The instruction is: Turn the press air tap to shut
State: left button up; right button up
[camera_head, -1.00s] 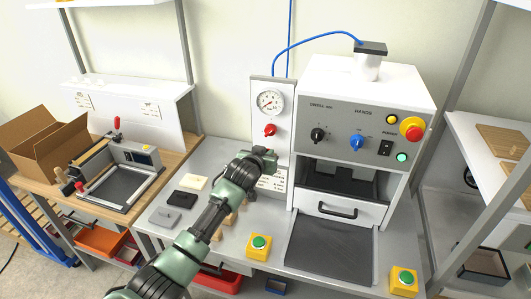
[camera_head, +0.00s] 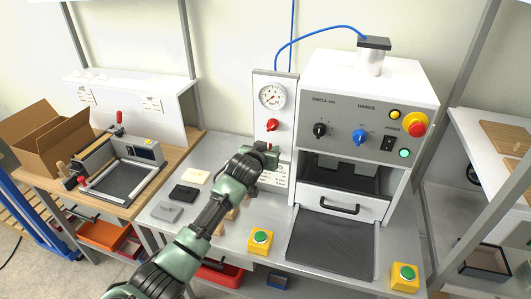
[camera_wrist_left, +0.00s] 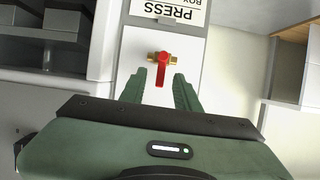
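The press air tap has a brass body and a red lever (camera_wrist_left: 162,70) on a white panel in the left wrist view. The lever stands across the brass body, pointing toward my gripper's side of the picture. My left gripper (camera_wrist_left: 159,90) is open, with one green finger on each side of the lever's end; I see gaps on both sides. In the head view my left gripper (camera_head: 266,152) is in front of the panel (camera_head: 285,95) and mostly hides the tap. My right gripper is not in view.
A gauge (camera_head: 272,96) and a red knob (camera_head: 272,125) sit above the tap. The press (camera_head: 350,110) stands just right of the panel. Yellow boxes with green buttons (camera_head: 260,241) (camera_head: 404,276) sit at the bench front. Small blocks (camera_head: 184,193) lie left of my arm.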

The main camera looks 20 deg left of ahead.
pick_arm(q)
jog(key=b+v, duration=0.1)
jog(key=v, duration=0.6)
jog(key=shift+b, duration=0.35)
jog(key=shift+s, duration=0.15)
dwell(1.1)
dwell(0.6)
